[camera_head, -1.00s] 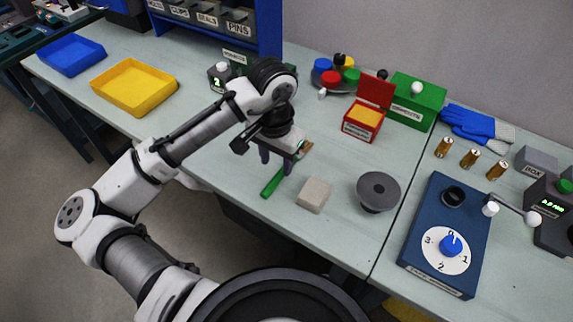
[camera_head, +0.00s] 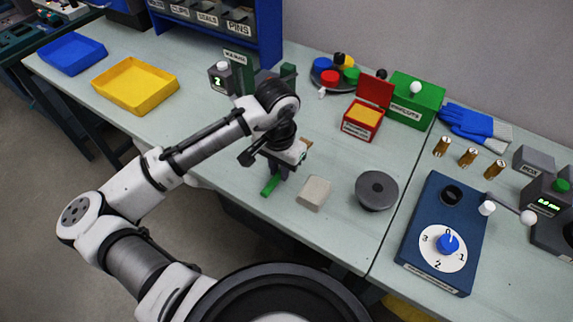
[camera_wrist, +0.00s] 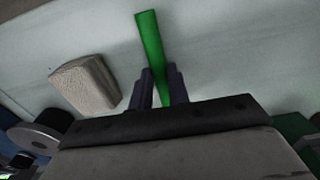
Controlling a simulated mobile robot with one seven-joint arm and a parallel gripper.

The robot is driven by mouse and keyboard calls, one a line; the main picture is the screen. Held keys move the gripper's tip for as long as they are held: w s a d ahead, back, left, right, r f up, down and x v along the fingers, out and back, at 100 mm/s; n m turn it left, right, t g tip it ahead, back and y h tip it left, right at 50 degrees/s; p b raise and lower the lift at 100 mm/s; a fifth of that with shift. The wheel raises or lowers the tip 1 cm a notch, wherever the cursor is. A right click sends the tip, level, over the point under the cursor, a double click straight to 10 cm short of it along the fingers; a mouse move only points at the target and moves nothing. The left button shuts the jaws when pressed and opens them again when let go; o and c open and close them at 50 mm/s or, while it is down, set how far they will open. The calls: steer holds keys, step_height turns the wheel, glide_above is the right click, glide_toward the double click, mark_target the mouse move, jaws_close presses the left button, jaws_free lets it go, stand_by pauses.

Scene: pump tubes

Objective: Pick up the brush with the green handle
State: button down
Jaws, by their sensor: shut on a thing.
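The brush with the green handle (camera_head: 270,186) lies near the front edge of the table. Its brownish bristle end shows just past my gripper, and its middle is hidden under the gripper. My gripper (camera_head: 279,174) is down at the table with its fingers on the handle. In the wrist view, the green handle (camera_wrist: 150,42) runs between the two dark fingers of my gripper (camera_wrist: 160,84), which are shut on it.
A beige block (camera_head: 314,193) lies just right of my gripper. A grey round knob-like piece (camera_head: 377,190) stands further right. An open red box (camera_head: 362,119) is behind. A yellow tray (camera_head: 134,86) and a blue tray (camera_head: 72,55) lie to the left.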

mark_target(279, 173)
steer(key=shift+r, duration=0.15)
step_height(279, 173, up, 20)
steer(key=b, duration=0.1)
steer(key=shift+b, duration=0.3)
stand_by(2.3)
